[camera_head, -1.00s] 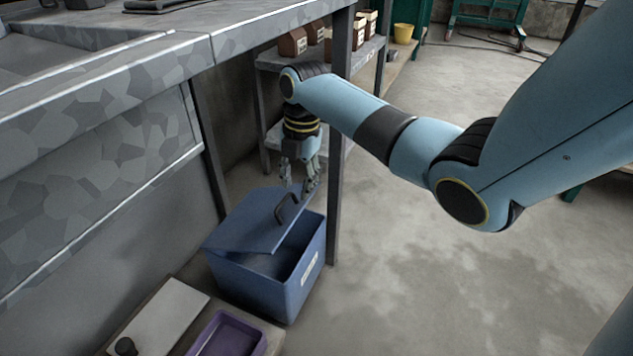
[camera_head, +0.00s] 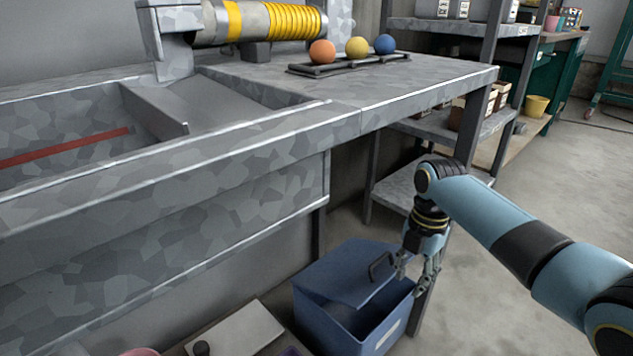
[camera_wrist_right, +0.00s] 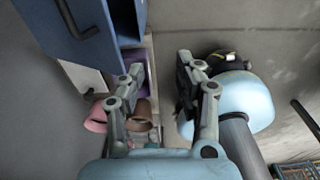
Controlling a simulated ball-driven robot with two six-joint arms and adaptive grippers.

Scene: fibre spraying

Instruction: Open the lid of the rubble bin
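The rubble bin (camera_head: 345,321) is a blue box on the floor below the bench. Its blue lid (camera_head: 345,274) is partly raised, and a dark gap shows the inside along the right side. A dark loop handle (camera_head: 381,267) stands on the lid. My right gripper (camera_head: 414,278) is open and empty just right of the handle, above the gap. In the right wrist view the open fingers (camera_wrist_right: 160,78) have nothing between them. The bin's blue surface and handle (camera_wrist_right: 78,22) show at upper left, apart from the fingers. My left gripper is not in view.
The grey bench (camera_head: 260,180) overhangs the floor left of the bin, with a dark leg close by my right arm. A shelf unit (camera_head: 410,190) stands behind. A white lidded box (camera_head: 235,330) is in front. Open floor (camera_head: 500,290) lies to the right.

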